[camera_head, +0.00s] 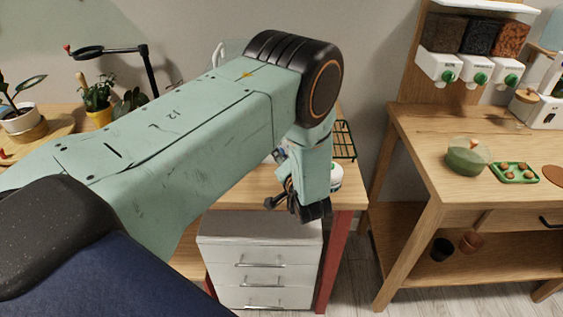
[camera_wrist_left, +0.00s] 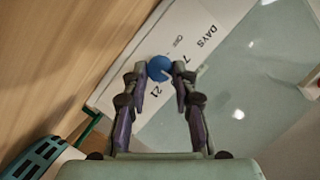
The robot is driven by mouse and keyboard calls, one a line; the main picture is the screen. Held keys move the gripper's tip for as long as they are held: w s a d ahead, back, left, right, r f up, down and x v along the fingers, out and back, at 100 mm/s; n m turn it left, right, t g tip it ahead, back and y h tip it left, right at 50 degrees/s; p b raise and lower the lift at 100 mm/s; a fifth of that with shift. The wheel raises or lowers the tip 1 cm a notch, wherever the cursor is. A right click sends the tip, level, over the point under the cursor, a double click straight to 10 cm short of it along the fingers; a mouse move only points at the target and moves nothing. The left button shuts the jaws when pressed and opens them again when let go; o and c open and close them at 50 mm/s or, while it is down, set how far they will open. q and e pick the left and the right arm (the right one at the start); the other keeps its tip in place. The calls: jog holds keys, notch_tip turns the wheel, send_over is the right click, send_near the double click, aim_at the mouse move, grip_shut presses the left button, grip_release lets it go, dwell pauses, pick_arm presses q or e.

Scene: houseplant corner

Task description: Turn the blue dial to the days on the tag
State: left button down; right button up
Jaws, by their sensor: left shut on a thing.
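In the left wrist view, the blue dial (camera_wrist_left: 158,67) sits on a white panel (camera_wrist_left: 203,20) printed with DAYS, OFF, 7 and 21. My left gripper (camera_wrist_left: 160,71) is shut on the dial, one finger on either side. A pale pointer mark shows at the dial's lower right; I cannot tell exactly which number it meets. In the head view, my left gripper (camera_head: 290,203) hangs at the front of the wooden bench, and my own arm hides the dial. I cannot make out a tag in either view. My right gripper is not in view.
A translucent surface (camera_wrist_left: 250,90) lies beside the panel. A green wire rack (camera_head: 345,141) stands right of my wrist. White drawers (camera_head: 262,268) stand below. Potted plants (camera_head: 97,100) are at the left. Another bench (camera_head: 420,125) with seed dispensers stands right, across a gap.

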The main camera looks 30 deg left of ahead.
pick_arm(q)
jog(key=shift+m+y+b, duration=0.3)
jog(key=shift+m+y, duration=0.1)
jog(key=shift+m, duration=0.1)
jog(key=c, duration=1.1)
grip_release()
jog(key=shift+w+a+f, duration=0.1)
jog(key=shift+o, duration=0.2)
jog(key=shift+v, duration=3.85)
